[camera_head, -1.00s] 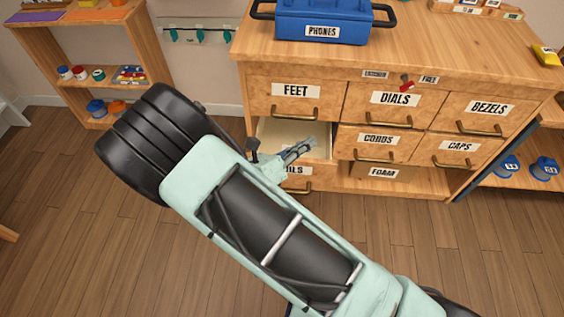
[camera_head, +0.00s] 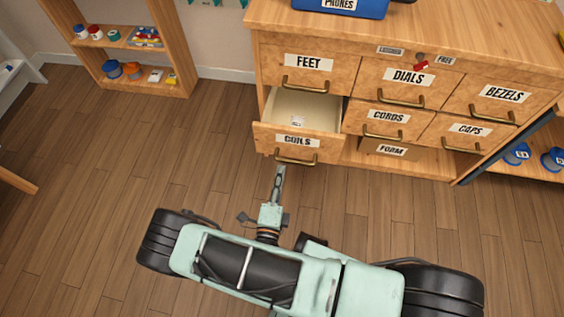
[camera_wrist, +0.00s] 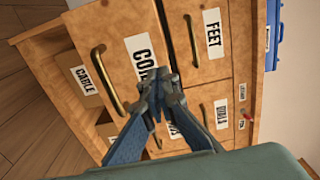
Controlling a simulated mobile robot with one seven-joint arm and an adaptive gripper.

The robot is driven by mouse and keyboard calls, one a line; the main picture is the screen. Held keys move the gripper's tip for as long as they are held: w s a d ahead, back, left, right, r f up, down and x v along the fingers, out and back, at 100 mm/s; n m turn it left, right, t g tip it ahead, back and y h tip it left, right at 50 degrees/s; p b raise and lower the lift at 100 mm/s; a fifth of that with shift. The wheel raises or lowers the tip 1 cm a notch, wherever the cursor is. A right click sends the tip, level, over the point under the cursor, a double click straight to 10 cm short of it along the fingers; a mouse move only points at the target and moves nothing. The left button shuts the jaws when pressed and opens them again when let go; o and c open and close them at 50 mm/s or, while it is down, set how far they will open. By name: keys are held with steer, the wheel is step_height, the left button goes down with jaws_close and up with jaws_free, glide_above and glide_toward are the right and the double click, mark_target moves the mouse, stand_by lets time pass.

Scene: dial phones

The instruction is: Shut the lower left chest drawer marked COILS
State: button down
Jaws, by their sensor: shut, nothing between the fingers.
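The drawer marked COILS (camera_head: 269,137) is pulled out of the wooden chest at lower left, below the FEET drawer, and its pale inside shows. A small labelled item (camera_head: 297,121) lies in it. Its front and label also show large in the wrist view (camera_wrist: 118,33), with the brass handle (camera_wrist: 105,80) to the left of the label. My gripper (camera_head: 281,169) is shut and empty, just in front of the drawer front near its handle. In the wrist view the closed fingertips (camera_wrist: 161,85) overlap the end of the COILS label; I cannot tell whether they touch.
The FEET (camera_head: 307,75), DIALS (camera_head: 404,88), BEZELS, CORDS and CAPS drawers look closed. A box marked FOAM (camera_head: 388,149) sits in the low shelf space. A small shelf unit (camera_head: 165,60) stands at the back left. The wooden floor left of the chest is clear.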

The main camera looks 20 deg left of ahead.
mark_target(289, 133)
steer(key=b+x, duration=0.1)
steer(key=x, duration=1.1)
steer(key=shift+w+r+b, duration=0.1)
steer(key=shift+w+b, duration=0.1)
steer(key=shift+b, duration=0.1)
steer(key=b+x, duration=0.5)
steer(key=x, duration=1.2)
steer(key=shift+w+r, duration=0.15)
steer(key=shift+d, duration=0.1)
